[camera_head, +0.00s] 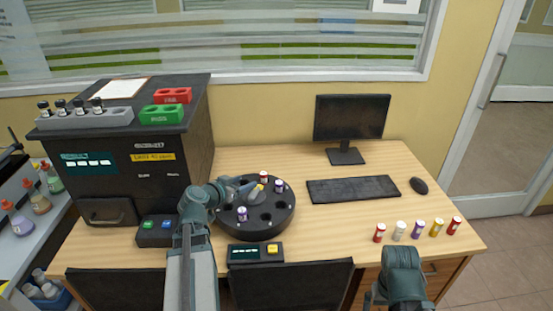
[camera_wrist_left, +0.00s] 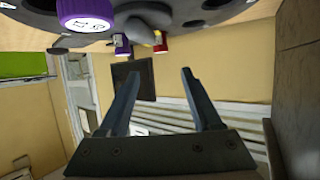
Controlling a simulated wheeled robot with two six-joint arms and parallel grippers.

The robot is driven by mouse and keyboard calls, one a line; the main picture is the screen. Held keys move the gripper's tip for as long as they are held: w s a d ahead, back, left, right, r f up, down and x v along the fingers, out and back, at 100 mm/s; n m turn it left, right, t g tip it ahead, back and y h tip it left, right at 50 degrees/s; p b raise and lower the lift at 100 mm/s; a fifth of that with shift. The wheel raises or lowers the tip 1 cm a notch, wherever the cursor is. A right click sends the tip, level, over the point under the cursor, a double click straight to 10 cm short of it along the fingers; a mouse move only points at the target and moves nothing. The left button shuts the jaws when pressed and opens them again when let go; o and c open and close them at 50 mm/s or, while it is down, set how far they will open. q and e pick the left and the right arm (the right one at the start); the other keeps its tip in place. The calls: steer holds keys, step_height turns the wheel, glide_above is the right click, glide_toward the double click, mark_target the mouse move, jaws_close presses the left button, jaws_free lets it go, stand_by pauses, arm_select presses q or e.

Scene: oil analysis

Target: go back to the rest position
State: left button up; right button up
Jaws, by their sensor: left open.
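My left gripper (camera_head: 248,186) is over the left rear part of the black round carousel (camera_head: 283,218) on the desk. In the left wrist view my left gripper (camera_wrist_left: 159,73) has its two fingers apart with nothing between them. A purple-capped vial (camera_head: 242,214) and vials with red and purple caps at the back sit in the carousel. In the left wrist view a purple cap (camera_wrist_left: 86,12) is large near the top left. My right arm shows at the lower right, but its fingers do not show.
A black analyser (camera_head: 140,165) stands left of the carousel, close to my left arm. A small display box (camera_head: 256,252) is in front of the carousel. A monitor (camera_head: 350,118), keyboard (camera_head: 353,190) and several capped vials (camera_head: 417,229) are on the right. The desk's right middle is free.

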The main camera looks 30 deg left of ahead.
arm_select(q)
steer(key=d+g+h+p, duration=0.1)
steer(key=d, duration=0.2)
steer(key=w+d+m+h, duration=0.1)
steer(key=d, duration=0.3)
steer(key=d+f+g+h+p, duration=0.1)
steer(key=d, duration=0.3)
steer(key=shift+w+d+m+g+p, duration=0.15)
steer(key=shift+w+m+g+p, duration=0.15)
steer(key=shift+m, duration=0.1)
steer(key=s+d+f+m+g+h+p, duration=0.1)
steer(key=s+d+g+p, duration=0.15)
steer(key=d, duration=0.45)
steer(key=s+d+f+g+p, duration=0.1)
steer(key=d+f+g, duration=0.15)
steer(key=d, duration=0.55)
steer(key=s+d+r+g+y+p, duration=0.2)
steer(key=s+d+g+y+p, duration=0.3)
steer(key=s+d, duration=0.7)
steer(key=shift+s+m+g+y, duration=0.3)
steer(key=shift+s+g+y, duration=0.1)
steer(key=shift+s+g, duration=0.25)
